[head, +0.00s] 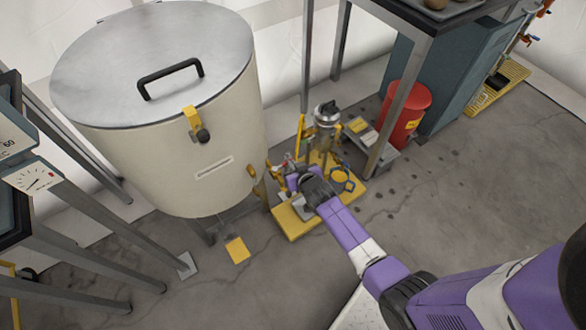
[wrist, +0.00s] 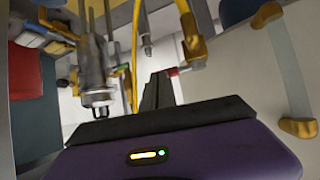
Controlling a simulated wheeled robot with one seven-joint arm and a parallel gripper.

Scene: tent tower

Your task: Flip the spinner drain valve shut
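The spinner is a large cream drum (head: 170,165) with a grey metal lid and black handle, at the left of the head view. Its brass-yellow drain valve (wrist: 192,45) is at the upper right of the wrist view, with a short red-tipped lever (wrist: 174,71) pointing left. My gripper (head: 293,172) is low beside the drum's right side in the head view. In the wrist view, its dark fingers (wrist: 158,88) look closed together, with nothing visible between them. They are just left of the red tip, and I cannot tell whether they touch it. In the head view my gripper partly hides the valve area.
A yellow base (head: 292,224) carries a metal pump-like device (head: 326,115) beside my gripper. A red canister (head: 405,112) and a table leg stand farther right. A yellow floor tile (head: 237,250) lies in front of the drum.

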